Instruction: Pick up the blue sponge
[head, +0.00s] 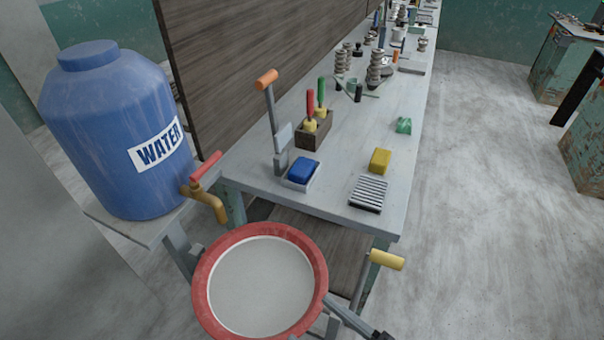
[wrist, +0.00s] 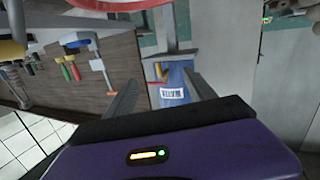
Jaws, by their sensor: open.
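The blue sponge (head: 304,171) lies on a small pale tray (head: 288,184) near the front left corner of the long workbench, at the foot of an orange-handled lever tool (head: 272,120). In the wrist view, which looks upside down, a blue block at upper left appears to be the same sponge (wrist: 77,40). My gripper (wrist: 162,75) is open, its two fingers spread with nothing between them. It is apart from the sponge, which is off to the left of the fingers. I cannot make out my gripper in the head view.
A red-rimmed basin (head: 207,300) stands before the bench. A blue water tank (head: 105,130) with a tap is at left. A yellow sponge (head: 380,161), ribbed rack (head: 369,194) and tool block (head: 314,135) share the bench. Open floor (head: 480,200) lies right.

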